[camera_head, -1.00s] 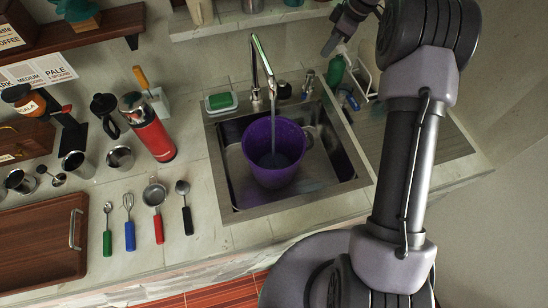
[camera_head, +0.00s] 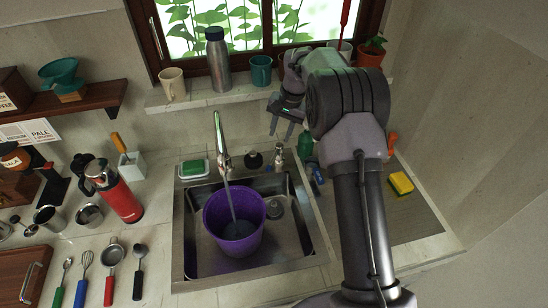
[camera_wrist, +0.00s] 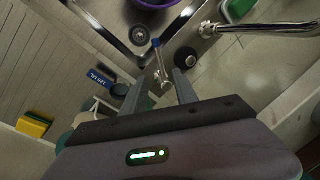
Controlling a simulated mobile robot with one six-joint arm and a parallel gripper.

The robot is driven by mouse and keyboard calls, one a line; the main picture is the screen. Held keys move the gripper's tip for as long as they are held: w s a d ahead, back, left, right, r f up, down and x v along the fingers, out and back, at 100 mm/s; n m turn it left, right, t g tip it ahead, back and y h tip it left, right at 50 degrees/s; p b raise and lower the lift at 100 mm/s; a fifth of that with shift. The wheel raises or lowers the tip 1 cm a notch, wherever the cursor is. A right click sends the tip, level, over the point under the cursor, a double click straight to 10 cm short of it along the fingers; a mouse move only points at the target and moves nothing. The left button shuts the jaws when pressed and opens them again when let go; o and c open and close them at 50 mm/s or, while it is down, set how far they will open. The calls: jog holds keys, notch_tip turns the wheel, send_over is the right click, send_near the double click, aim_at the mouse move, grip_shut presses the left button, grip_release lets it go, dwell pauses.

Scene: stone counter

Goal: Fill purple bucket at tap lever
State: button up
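The purple bucket (camera_head: 222,237) stands upright in the sink basin under the metal tap (camera_head: 221,150). A stream of water runs from the spout into it, and grey-blue water shows inside. Part of its rim (camera_wrist: 150,4) shows at the top of the wrist view. A small metal lever-like fitting (camera_head: 279,157) stands behind the basin, right of the tap. In the wrist view a metal lever with a blue tip (camera_wrist: 156,43) lies beyond and between my fingers. My gripper (camera_head: 283,122) is open and empty above the back right of the sink; it also shows in the wrist view (camera_wrist: 159,90).
A black knob (camera_head: 253,160) and a green sponge in a dish (camera_head: 194,168) sit near the tap. A green bottle (camera_head: 305,147) is close to my gripper. A yellow sponge (camera_head: 401,183) lies on the right drainboard. A windowsill with cups and a steel bottle (camera_head: 218,62) is behind.

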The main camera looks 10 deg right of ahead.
aim_at(273, 160)
jog(key=f, duration=0.4)
jog(key=w+a+f+b, duration=0.1)
jog(key=f, duration=0.3)
jog(key=a+f+b, duration=0.1)
jog(key=f, duration=0.4)
jog(key=shift+w, duration=0.25)
grip_shut()
dwell(0.5)
